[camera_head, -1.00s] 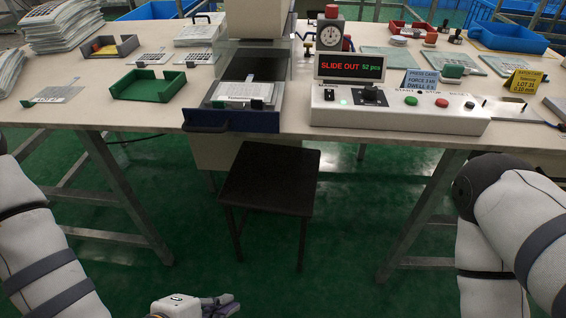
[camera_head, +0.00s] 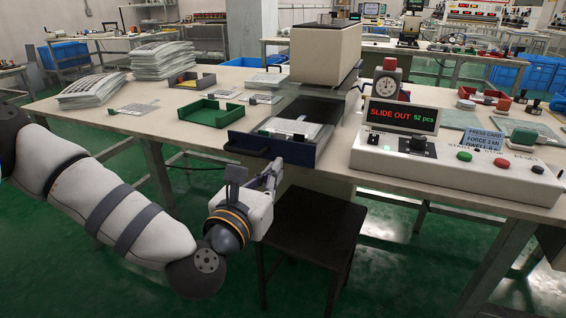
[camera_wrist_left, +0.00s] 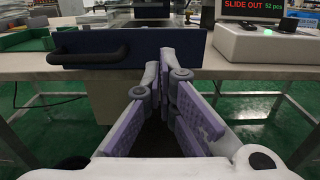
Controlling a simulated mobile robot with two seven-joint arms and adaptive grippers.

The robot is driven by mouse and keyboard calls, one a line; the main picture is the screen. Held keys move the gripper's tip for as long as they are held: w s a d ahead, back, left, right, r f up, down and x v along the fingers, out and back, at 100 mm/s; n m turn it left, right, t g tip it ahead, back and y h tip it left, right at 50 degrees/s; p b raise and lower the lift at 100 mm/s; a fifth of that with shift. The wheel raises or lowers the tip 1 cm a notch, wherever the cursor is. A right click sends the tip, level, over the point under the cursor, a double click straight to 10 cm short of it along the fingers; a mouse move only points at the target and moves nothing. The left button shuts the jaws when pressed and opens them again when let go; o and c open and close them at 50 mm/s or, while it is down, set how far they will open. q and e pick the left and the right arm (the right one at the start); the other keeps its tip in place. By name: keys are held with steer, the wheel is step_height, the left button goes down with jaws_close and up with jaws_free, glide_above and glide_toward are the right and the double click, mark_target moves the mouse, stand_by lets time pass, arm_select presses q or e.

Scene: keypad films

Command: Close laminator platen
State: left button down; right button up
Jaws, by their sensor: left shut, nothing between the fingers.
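The laminator platen is a slide-out drawer with a dark blue front (camera_head: 305,153) and a black bar handle (camera_head: 246,150). It is out, below and in front of the pale press housing (camera_head: 325,52), with a whitish sheet (camera_head: 290,127) on top. My left gripper (camera_head: 274,168) is shut and empty just in front of the blue front, to the right of the handle. In the left wrist view the purple-padded fingers (camera_wrist_left: 160,66) point at the blue front (camera_wrist_left: 170,46), with the handle (camera_wrist_left: 88,57) to their left. I cannot tell whether the fingertips touch it. My right gripper is not in view.
A control box (camera_head: 455,165) with a red display (camera_head: 402,115) reading "SLIDE OUT 52 pcs" stands right of the platen. A green tray (camera_head: 210,112) is left of it. A black stool (camera_head: 315,225) stands below, near my left arm.

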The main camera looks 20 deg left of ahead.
mark_target(288, 154)
arm_select(q)
steer(key=w, duration=0.5)
steer(key=shift+d, duration=0.1)
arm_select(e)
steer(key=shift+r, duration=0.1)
